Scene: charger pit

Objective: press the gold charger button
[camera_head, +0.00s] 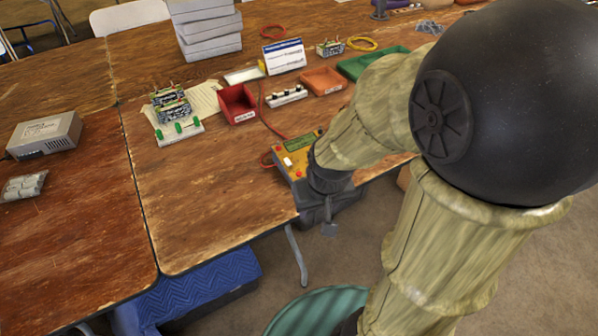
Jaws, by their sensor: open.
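The gold charger (281,154) is a small yellow-gold box near the front edge of the wooden table, with a greenish display on its top. A small white part (287,161), which looks like a button, sits on its top face, with tiny red spots nearby. My gripper (328,228) is dark and hangs at the table's front edge, just right of and nearer than the charger. My arm and wrist cover the charger's right side. The gripper is open, and I see nothing held in it. Its fingertips are small and partly hidden, and I cannot tell whether it touches the charger.
A red bin (237,104), an orange tray (322,81) and a green tray (372,62) stand behind the charger. A board with green knobs (180,131) lies to the left. A red cable (268,122) runs behind the charger.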

